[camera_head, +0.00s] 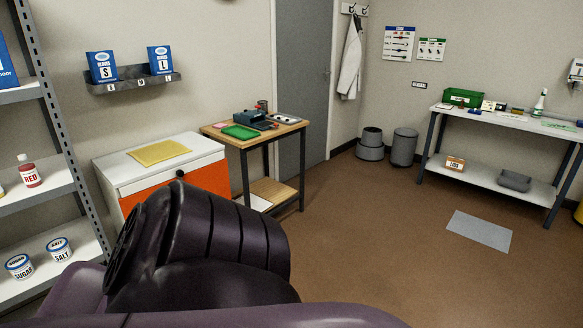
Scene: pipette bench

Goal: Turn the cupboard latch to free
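A low white cupboard (116,170) with an orange front (207,180) stands against the wall at the left middle. A small dark round piece (180,173) shows at the top of the orange front. It may be the latch or a knob; its turn position is too small to tell. My dark purple arm covers the lower part of the orange front. Neither of my grippers is in view.
A yellow mat (159,152) lies on the cupboard top. A wooden table (245,141) with a green tray (240,132) stands right of the cupboard. A metal shelf (63,115) stands at the left. The brown floor (375,220) is mostly clear, with a grey mat (479,229).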

